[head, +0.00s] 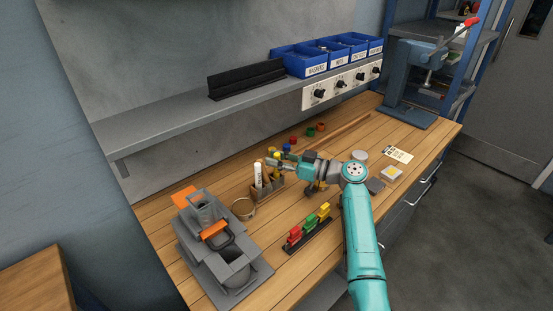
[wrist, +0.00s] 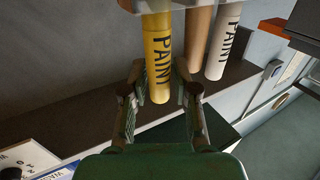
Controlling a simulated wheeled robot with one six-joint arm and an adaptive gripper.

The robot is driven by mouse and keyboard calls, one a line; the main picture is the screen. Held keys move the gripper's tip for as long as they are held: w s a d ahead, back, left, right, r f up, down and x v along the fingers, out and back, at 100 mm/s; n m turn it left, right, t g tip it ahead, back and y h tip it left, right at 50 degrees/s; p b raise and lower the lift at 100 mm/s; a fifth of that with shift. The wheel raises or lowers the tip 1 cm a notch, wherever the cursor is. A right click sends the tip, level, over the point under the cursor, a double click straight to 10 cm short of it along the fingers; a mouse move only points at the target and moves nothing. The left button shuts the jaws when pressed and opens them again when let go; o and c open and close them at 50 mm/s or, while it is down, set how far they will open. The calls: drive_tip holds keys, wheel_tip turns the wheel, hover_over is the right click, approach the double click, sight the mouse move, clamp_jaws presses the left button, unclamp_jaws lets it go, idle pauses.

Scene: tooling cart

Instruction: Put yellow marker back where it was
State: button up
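The yellow marker (wrist: 158,60), lettered PAINT, is between the two fingers of my gripper (wrist: 160,82) in the wrist view. In the head view my gripper (head: 273,163) is at the small wooden holder (head: 268,190), where the white marker (head: 258,175) stands upright. The yellow marker's far end is cut off in the wrist view, so I cannot tell how it sits in the holder.
A round tan container (head: 243,208) and a grey fixture with orange parts (head: 225,262) stand left of the holder. A rack of coloured clips (head: 308,230) is in front. Small coloured pieces lie behind. The shelf (head: 220,108) with blue bins (head: 300,60) overhangs the back.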

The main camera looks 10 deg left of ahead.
drive_tip(key=shift+d+r, duration=0.1)
drive_tip(key=shift+r, duration=0.05)
drive_tip(key=s+d, duration=0.1)
drive_tip(key=d, duration=0.6)
drive_tip(key=shift+s, duration=0.2)
drive_tip(key=shift+d, duration=0.15)
